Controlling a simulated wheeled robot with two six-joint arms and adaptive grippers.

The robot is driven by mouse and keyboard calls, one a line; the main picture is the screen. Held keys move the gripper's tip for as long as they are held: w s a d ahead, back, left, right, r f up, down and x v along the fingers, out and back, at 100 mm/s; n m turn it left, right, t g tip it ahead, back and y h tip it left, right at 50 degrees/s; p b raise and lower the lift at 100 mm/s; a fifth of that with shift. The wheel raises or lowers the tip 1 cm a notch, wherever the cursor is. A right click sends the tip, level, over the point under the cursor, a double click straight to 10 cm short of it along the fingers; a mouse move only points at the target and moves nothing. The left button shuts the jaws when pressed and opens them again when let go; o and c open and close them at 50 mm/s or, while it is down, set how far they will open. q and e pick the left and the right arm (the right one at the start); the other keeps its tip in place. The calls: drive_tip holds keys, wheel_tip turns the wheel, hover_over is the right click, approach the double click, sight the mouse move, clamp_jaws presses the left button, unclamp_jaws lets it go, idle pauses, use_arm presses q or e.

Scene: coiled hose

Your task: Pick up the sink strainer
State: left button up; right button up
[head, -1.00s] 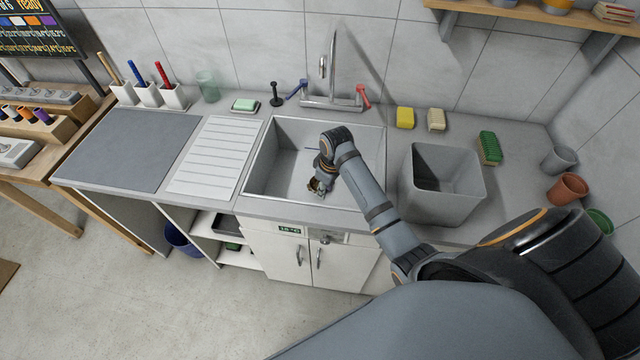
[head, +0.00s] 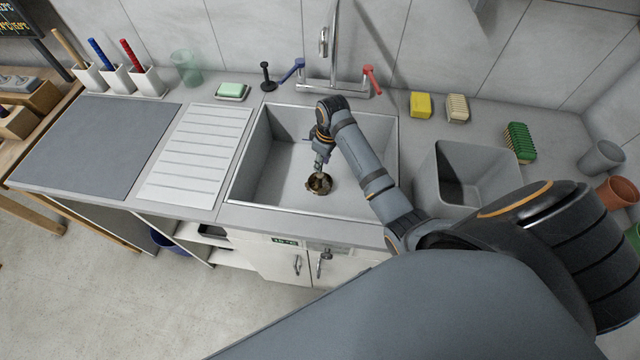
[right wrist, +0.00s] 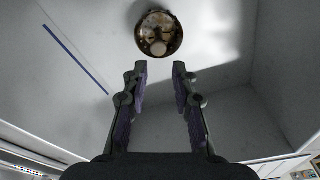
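The sink strainer (head: 319,184) is a round, brownish, dirty-looking metal piece on the floor of the grey sink (head: 282,180). In the right wrist view the strainer (right wrist: 158,33) lies just beyond my fingertips, with pale and dark bits inside its rim. My right gripper (right wrist: 160,68) is open and empty, with a clear gap between its two fingers. In the head view my right gripper (head: 319,166) points down into the sink, just behind the strainer. I cannot tell its exact height above it. My left gripper is not in view.
The sink walls surround my right gripper. The tap (head: 332,50) with blue and red handles stands behind. A ribbed drainboard (head: 200,150) lies to the left. A thin blue line (right wrist: 75,47) marks a pale surface.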

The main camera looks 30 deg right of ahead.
sight(320, 175)
drive_tip(key=shift+w+f+b, duration=0.1)
drive_tip(key=shift+f+b, duration=0.25)
drive_tip(key=shift+f, duration=0.55)
drive_tip(key=shift+w+d+f, duration=0.1)
drive_tip(key=shift+f, duration=0.55)
drive_tip(key=f, duration=0.4)
drive_tip(key=shift+w, duration=0.2)
drive_tip(key=shift+f, duration=0.3)
drive_tip(key=f, duration=0.3)
drive_tip(key=f+b, duration=0.1)
drive_tip(key=f, duration=0.1)
drive_tip(key=shift+w+a, duration=0.3)
drive_tip(key=shift+a, duration=0.05)
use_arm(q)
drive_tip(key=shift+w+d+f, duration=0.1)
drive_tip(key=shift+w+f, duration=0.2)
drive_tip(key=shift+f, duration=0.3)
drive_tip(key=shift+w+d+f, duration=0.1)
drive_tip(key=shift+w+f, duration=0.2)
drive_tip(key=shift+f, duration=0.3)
use_arm(e)
clamp_jaws()
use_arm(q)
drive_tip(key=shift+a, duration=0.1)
